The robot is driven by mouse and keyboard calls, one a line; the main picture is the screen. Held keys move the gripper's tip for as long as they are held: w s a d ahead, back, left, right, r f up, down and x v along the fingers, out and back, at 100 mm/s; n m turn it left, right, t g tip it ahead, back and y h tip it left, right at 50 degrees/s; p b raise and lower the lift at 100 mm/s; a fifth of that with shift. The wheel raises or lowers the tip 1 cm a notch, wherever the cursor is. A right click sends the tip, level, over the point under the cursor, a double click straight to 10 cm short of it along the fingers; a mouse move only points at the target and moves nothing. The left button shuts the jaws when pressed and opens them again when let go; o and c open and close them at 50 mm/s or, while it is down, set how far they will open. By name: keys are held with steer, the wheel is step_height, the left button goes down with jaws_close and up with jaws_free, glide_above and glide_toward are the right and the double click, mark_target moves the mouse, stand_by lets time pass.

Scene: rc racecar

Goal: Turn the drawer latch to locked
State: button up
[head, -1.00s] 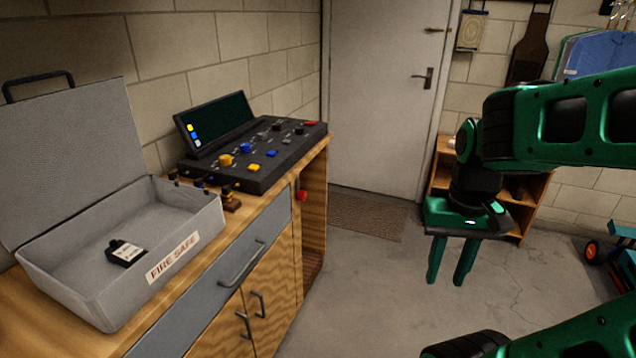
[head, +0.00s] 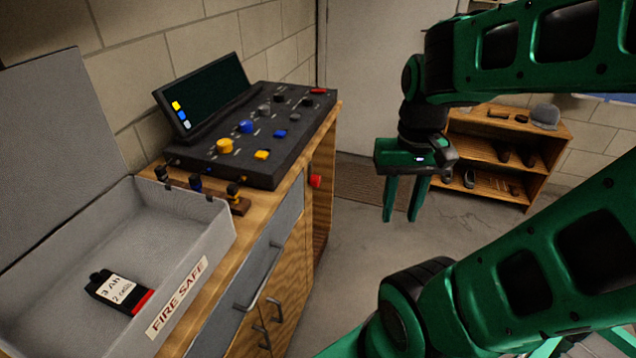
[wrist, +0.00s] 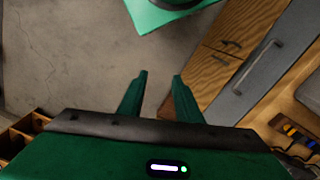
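The grey drawer front (head: 286,222) is under the wooden bench top, with a bar handle (head: 262,278); it looks shut. A small red knob (head: 315,181) sticks out of the cabinet front just right of the drawer; it may be the latch, but its turn position is too small to read. My gripper (head: 400,214) hangs fingers down in the open room right of the cabinet, apart from the knob. Its two fingers (wrist: 159,78) are parted with nothing between them. The wrist view shows the drawer front (wrist: 236,103) at right, but not the red knob.
An open grey case (head: 205,240) marked FIRE SAFE holds a battery (head: 120,290). A black control console (head: 235,145) and small connectors (head: 197,184) sit on the bench. A wooden shoe shelf (head: 505,150) stands behind my gripper. The floor between is clear.

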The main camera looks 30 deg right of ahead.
steer(key=o, duration=0.3)
steer(key=shift+s+r, duration=0.15)
steer(key=shift+s, duration=0.15)
steer(key=w+d+f+m+t+y, duration=0.2)
steer(key=w+f+m+y, duration=0.35)
steer(key=w+f, duration=0.45)
steer(key=w+d+f+m+t+y, duration=0.15)
steer(key=w+f+m+y, duration=0.35)
steer(key=w+f, duration=0.55)
steer(key=w+d+m+t, duration=0.6)
steer(key=d+m+t, duration=0.2)
steer(key=m+t, duration=0.35)
steer(key=shift+g, duration=0.3)
steer(key=x, duration=1)
steer(key=shift+w+a+r, duration=0.1)
steer(key=shift+w+r, duration=0.25)
steer(key=shift+w, duration=0.1)
steer(key=c, duration=1)
